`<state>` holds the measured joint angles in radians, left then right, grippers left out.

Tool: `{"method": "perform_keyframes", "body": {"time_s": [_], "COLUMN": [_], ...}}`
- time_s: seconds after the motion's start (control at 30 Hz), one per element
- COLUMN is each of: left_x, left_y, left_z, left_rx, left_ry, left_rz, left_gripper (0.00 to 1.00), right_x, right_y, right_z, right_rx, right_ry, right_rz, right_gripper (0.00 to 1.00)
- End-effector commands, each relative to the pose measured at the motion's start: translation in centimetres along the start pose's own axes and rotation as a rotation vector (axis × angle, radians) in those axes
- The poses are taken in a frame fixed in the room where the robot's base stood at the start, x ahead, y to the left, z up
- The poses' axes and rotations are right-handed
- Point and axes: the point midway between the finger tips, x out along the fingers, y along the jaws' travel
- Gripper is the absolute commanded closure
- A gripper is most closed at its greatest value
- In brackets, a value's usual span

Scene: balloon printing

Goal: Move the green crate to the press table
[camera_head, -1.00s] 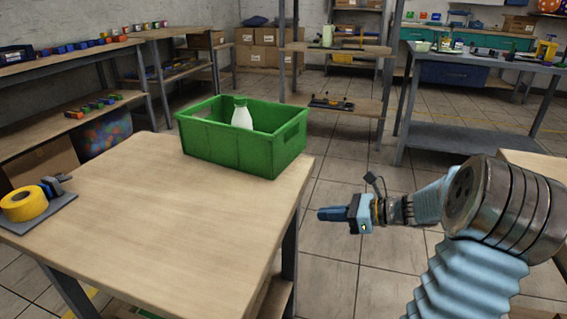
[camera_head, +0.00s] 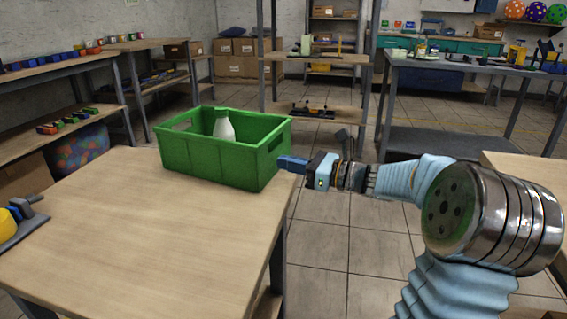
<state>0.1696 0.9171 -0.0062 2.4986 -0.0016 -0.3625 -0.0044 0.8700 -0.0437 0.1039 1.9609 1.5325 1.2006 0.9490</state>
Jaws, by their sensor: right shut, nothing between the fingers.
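The green crate (camera_head: 218,160) stands on the far right corner of the wooden table (camera_head: 130,230) in front of me. A white bottle with a green cap (camera_head: 223,126) stands inside it. My right gripper (camera_head: 281,162) is shut and empty. Its blue fingertips are at the crate's right end wall, close to the handle slot; I cannot tell whether they touch it. My left gripper is not in view. I cannot tell which of the tables in view is the press table.
A yellow tape roll (camera_head: 8,222) on a dark base is at the table's left edge. Shelves with coloured items line the left wall. A grey metal table (camera_head: 450,140) with several items stands at the back right. Open tiled floor (camera_head: 345,230) lies right of the wooden table.

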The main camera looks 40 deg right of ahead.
Motion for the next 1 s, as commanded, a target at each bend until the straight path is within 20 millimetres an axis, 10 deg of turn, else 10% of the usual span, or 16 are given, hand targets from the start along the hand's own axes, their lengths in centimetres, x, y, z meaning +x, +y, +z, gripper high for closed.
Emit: {"method": "perform_keyframes", "body": {"time_s": [1.0], "left_x": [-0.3], "left_y": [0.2], "left_z": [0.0], "left_rx": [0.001], "left_ry": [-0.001], "left_rz": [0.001], "left_gripper": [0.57], "right_x": [4.1], "right_y": [0.0], "right_z": [-0.1], "right_rx": [-0.001], "right_ry": [0.001], "right_rz": [-0.001], "right_gripper": [1.00]}}
